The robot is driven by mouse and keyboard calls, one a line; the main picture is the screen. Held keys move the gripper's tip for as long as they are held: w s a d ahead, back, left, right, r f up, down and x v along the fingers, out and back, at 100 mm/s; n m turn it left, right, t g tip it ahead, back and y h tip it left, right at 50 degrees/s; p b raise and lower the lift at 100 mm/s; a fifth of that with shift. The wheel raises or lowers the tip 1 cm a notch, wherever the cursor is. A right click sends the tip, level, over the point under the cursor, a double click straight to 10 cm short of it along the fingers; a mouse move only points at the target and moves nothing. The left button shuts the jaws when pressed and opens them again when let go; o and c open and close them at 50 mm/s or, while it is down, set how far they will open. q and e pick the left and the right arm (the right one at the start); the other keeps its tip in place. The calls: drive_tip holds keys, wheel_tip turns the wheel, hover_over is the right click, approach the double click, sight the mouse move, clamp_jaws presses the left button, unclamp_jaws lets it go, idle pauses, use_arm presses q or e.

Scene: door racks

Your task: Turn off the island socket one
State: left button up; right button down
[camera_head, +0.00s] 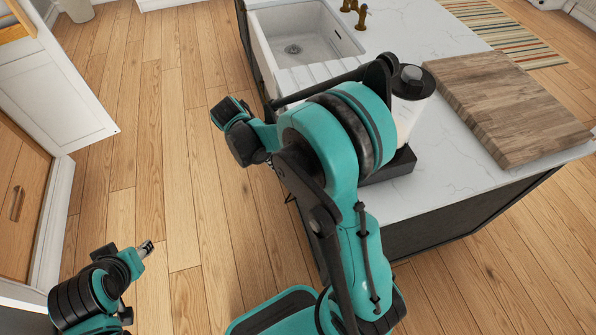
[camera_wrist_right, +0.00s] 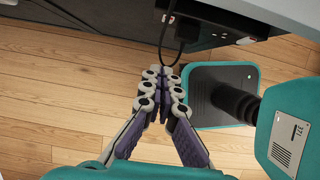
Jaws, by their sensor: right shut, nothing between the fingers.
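The island socket (camera_wrist_right: 215,20) is a dark strip on the island's side, at the top of the right wrist view. A dark cable hangs down at its left and a small white piece shows at its lower right. In the head view my right arm hides the socket and most of that gripper. My left gripper (camera_head: 146,248) is at the lower left over the floor, away from the island; its jaw state is unclear.
The island's white countertop (camera_head: 450,160) holds a paper towel roll (camera_head: 406,108) on a dark stand, a wooden board (camera_head: 500,105) and a sink (camera_head: 300,40). A white cabinet door (camera_head: 55,80) stands at the left. The wooden floor between is clear.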

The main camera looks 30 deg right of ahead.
drive_tip(key=shift+f, duration=0.1)
drive_tip(key=s+d+f+b, duration=0.1)
drive_tip(key=d+f+b, duration=0.4)
drive_tip(key=d+f, duration=0.2)
drive_tip(key=shift+s+d+f, duration=0.15)
drive_tip(key=shift+s+f, duration=0.25)
drive_tip(key=shift+f, duration=0.45)
drive_tip(key=shift+s+d+r+y, duration=0.1)
drive_tip(key=shift+d+y, duration=0.3)
drive_tip(key=shift+r+p, duration=0.1)
drive_tip(key=shift+p, duration=0.25)
